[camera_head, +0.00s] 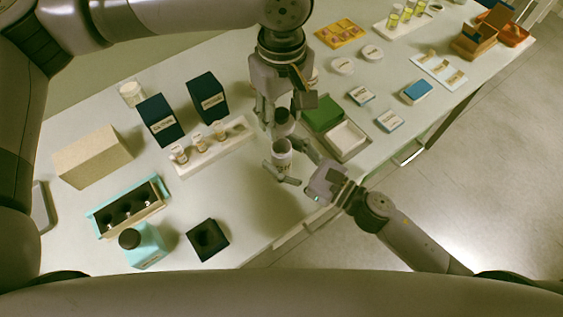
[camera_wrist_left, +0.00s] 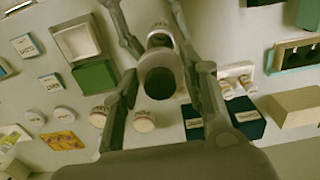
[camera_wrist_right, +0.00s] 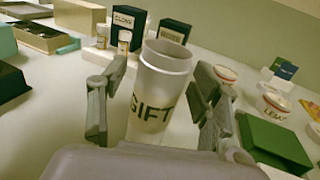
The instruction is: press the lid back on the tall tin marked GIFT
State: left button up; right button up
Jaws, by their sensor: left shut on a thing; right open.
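The tall white tin marked GIFT (camera_wrist_right: 151,105) stands upright on the table, its open top showing in the right wrist view. It also shows in the head view (camera_head: 282,160). My right gripper (camera_head: 294,168) is open, with a finger on either side of the tin and gaps visible beside it.
A white rack (camera_head: 215,148) with small bottles and two dark blue boxes (camera_head: 160,120) stand left of the tin.

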jog(key=shift+a, duration=0.1)
grip_shut()
dwell(0.8)
